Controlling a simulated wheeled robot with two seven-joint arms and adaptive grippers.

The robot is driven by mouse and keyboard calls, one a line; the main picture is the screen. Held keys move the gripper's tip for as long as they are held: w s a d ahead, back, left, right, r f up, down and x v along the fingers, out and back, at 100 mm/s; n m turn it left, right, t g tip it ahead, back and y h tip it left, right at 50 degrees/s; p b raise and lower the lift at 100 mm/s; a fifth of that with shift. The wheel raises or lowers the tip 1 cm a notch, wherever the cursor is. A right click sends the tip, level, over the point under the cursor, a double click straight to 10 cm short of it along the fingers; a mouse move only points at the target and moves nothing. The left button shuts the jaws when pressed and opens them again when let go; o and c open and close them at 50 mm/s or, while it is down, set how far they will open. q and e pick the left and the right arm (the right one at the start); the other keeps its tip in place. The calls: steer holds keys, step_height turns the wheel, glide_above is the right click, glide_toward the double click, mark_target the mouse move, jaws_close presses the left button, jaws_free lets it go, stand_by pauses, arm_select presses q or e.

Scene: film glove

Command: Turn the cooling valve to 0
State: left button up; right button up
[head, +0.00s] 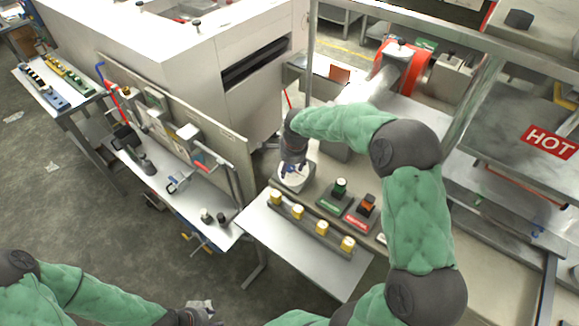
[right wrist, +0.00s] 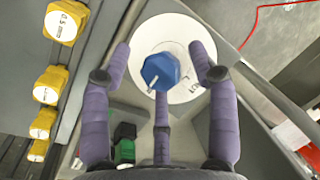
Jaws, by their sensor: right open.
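The cooling valve is a blue faceted knob (right wrist: 160,71) on a round white dial (right wrist: 185,38) in the right wrist view. A white pointer mark on the knob points to the lower left of that picture. Part of some lettering shows at the dial's right; a 0 mark cannot be made out. My right gripper (right wrist: 160,62) is open, with fingers on both sides of the knob and a third below it; contact cannot be told. In the head view my right gripper (head: 293,172) points down over the white dial (head: 298,184). My left gripper (head: 200,310) is at the bottom edge, its fingers unclear.
Several yellow knobs (head: 298,212) stand in a row beside the dial. A green button box (head: 335,197) and a red one (head: 361,213) sit to its right. A white side table (head: 185,190) with a panel is at left. A HOT sign (head: 549,141) marks the machine at right.

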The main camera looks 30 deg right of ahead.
steer(key=shift+f, duration=0.1)
steer(key=c, duration=1.1)
